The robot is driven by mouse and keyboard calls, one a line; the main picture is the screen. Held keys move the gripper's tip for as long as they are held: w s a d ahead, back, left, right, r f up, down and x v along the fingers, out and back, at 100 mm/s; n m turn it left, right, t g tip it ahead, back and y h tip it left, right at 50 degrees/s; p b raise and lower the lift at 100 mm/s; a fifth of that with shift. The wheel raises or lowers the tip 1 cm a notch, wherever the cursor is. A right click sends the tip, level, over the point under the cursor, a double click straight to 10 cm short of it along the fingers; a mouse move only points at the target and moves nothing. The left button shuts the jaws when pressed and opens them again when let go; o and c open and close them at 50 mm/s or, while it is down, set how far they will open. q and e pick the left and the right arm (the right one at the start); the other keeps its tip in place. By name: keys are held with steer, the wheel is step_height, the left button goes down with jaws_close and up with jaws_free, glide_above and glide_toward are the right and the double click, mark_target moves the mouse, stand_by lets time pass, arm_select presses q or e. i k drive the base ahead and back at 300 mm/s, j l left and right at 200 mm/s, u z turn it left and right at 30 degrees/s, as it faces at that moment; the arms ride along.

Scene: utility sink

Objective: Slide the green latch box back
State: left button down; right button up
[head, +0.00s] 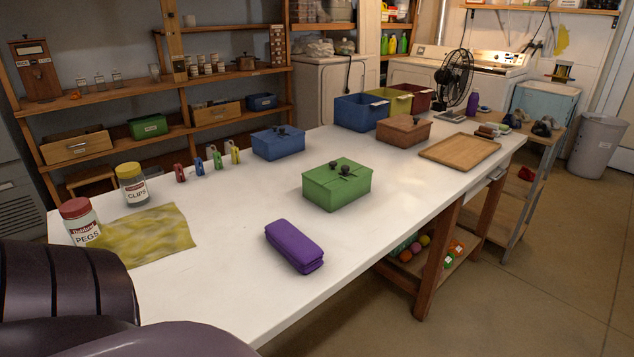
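The green latch box (337,187) stands on the white table, right of the middle, with its lid down. Dark latch parts (343,170) sit on top of its lid. Table surface shows on all sides of it, and it touches nothing else there. Neither of my grippers is in the head view. Only a dark, rounded part of my own body shows at the lower left.
A purple folded cloth (294,246) lies in front of the green box. A blue latch box (278,142) and a brown one (403,130) stand behind it. A wooden board (459,150) lies at right. Jars, clips and a yellow cloth (150,235) occupy the left.

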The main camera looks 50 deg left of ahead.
mark_target(333, 195)
steer(key=k+j+u, duration=0.15)
steer(key=k+u, duration=0.15)
steer(key=k, duration=0.4)
steer(key=u, duration=1.3)
steer(key=l, duration=0.4)
steer(key=i+l+u, duration=0.15)
steer(key=l, duration=0.3)
steer(key=i+l, duration=0.6)
